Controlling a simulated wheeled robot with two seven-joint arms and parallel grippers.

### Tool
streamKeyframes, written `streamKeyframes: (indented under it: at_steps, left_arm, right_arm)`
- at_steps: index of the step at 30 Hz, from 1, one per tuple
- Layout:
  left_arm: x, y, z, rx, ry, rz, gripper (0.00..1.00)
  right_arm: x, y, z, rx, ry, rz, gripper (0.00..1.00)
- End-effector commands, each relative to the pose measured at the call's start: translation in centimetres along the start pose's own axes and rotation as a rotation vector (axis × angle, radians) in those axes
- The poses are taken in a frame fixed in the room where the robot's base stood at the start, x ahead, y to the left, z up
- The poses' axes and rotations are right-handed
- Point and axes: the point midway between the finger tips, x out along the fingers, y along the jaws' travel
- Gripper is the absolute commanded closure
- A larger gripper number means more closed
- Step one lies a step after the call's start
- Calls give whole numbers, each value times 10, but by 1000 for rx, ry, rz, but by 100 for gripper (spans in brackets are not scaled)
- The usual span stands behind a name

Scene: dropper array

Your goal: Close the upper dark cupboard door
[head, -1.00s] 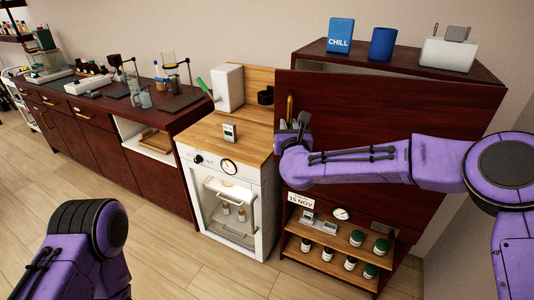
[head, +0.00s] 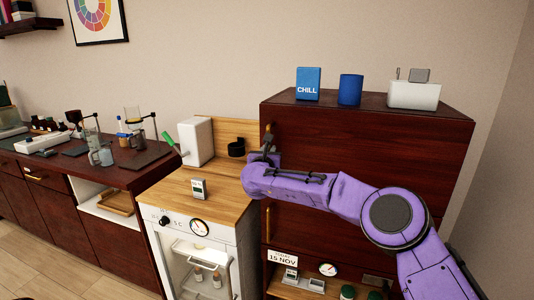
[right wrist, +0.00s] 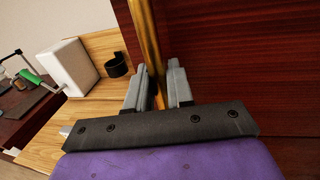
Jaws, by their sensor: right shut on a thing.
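The upper dark cupboard door (head: 350,140) is a reddish-brown wood panel below the cupboard top. It looks flush with the cupboard front, and no gap shows along its top edge. Its upright brass handle (head: 268,133) is at the door's left edge. My right gripper (head: 266,152) is at this handle. In the right wrist view, the two grey fingers of my right gripper (right wrist: 158,86) are on either side of the brass handle (right wrist: 146,35) and shut on it. My left gripper is out of view.
A blue CHILL box (head: 308,84), a blue cup (head: 350,89) and a white toaster-like box (head: 414,94) stand on the cupboard top. A wooden counter (head: 205,188) adjoins on the left. Another brass handle (head: 268,225) and a shelf with jars are below.

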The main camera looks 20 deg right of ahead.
Motion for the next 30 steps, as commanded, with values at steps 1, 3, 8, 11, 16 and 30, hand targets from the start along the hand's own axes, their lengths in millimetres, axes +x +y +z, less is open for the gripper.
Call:
streamKeyframes:
  at_steps: [1,3,8,11,16,30]
  left_arm:
    - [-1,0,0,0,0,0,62]
    - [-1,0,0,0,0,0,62]
    - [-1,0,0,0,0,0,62]
    - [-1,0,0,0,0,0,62]
    - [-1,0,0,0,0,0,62]
    - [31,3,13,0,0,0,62]
  right_arm:
    - [2,-2,7,1,-12,-1,100]
    - [2,-4,8,1,-13,-3,100]
    - [3,-7,9,2,-14,-7,63]
    - [2,-8,8,1,-12,-8,63]
    - [2,-8,6,1,-10,-8,63]
    - [-61,-5,2,1,-12,-1,63]
